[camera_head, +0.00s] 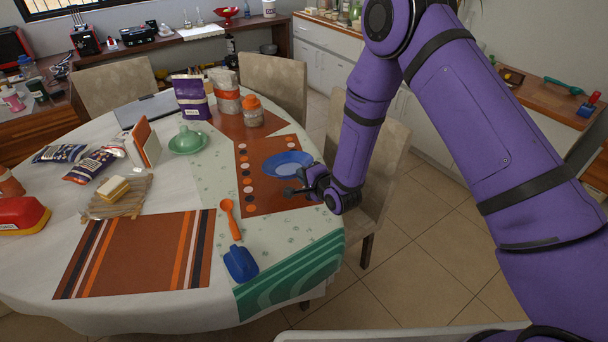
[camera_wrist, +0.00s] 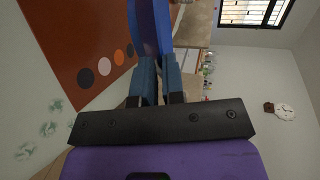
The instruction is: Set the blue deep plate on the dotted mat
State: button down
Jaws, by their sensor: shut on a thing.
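The blue deep plate (camera_head: 288,163) is over the dotted mat (camera_head: 256,198), a rust-brown mat with a row of coloured dots along its left edge. My gripper (camera_head: 302,183) is at the plate's right front rim. In the wrist view, the gripper's fingers (camera_wrist: 158,82) are shut on the plate's rim (camera_wrist: 150,28), which shows as a blue band running up. The mat also shows in the wrist view (camera_wrist: 85,45), with several dots beside the fingers. I cannot tell whether the plate's underside touches the mat.
A green lidded dish (camera_head: 187,142) stands left of the mat. An orange spoon (camera_head: 230,218) and a blue scoop (camera_head: 240,263) lie in front. An orange-lidded jar (camera_head: 252,110) stands behind. A chair (camera_head: 375,165) is at the right table edge. The striped mat (camera_head: 140,255) is clear.

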jog(key=shift+t+y, duration=0.5)
jog(key=shift+t, duration=0.2)
jog(key=shift+s+d+f, duration=0.1)
jog(key=shift+f, duration=3.8)
jog(key=shift+f, duration=0.45)
jog(key=c, duration=1.6)
grip_release()
jog(key=shift+v, duration=2)
jog(key=shift+o, duration=0.4)
jog(key=o, duration=0.5)
